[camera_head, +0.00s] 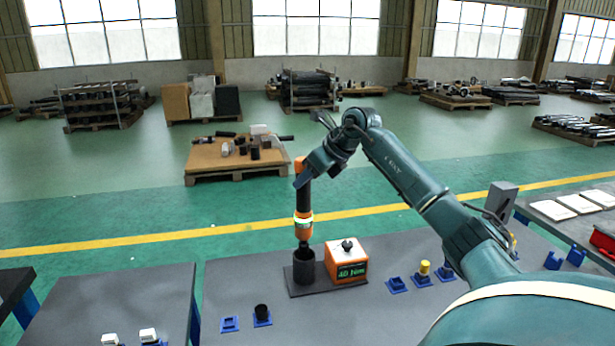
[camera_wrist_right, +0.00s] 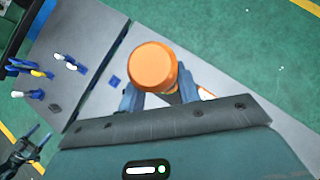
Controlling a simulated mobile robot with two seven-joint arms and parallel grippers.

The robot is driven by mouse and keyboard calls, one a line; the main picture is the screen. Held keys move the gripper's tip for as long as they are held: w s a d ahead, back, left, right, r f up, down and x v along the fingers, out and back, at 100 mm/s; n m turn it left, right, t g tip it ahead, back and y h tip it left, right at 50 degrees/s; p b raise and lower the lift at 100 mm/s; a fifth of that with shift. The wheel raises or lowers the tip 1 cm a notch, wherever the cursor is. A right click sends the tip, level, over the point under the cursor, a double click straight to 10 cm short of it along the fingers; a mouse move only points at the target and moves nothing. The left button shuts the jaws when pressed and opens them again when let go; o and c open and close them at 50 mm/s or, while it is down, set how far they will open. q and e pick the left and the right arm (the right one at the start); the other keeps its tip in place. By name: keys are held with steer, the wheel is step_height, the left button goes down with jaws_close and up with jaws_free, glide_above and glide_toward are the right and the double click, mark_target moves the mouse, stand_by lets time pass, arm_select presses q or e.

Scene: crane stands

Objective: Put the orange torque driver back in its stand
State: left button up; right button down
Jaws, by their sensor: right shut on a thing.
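The orange torque driver (camera_head: 304,217), with a black grip and an orange top, hangs upright in the head view. My right gripper (camera_head: 303,178) is shut on its upper part. In the right wrist view the driver's round orange top (camera_wrist_right: 152,66) sits between the fingers and hides what is below. The stand is a dark upright cup (camera_head: 304,270) on a dark base plate, directly below the driver. The driver's lower tip is at the cup's mouth; I cannot tell whether it is inside. My left gripper (camera_wrist_right: 40,142) shows small at the wrist view's left edge, its fingers apart.
An orange box with a display (camera_head: 346,262) and a dark knob stands right beside the cup. Blue holders (camera_head: 397,284), one with a yellow-topped piece (camera_head: 424,268), are further right. A small black cup (camera_head: 262,312) stands at the front left. The grey tabletop between is clear.

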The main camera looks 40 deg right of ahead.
steer(key=shift+w+d+r+n+g+y+p, duration=0.1)
steer(key=shift+n+g+y+p, duration=0.1)
steer(key=shift+n+y+p, duration=0.35)
steer(key=shift+r+n+g+y+p, duration=0.1)
steer(key=shift+n+g+y+p, duration=0.15)
steer(key=shift+n+p, duration=0.5)
stand_by(0.4)
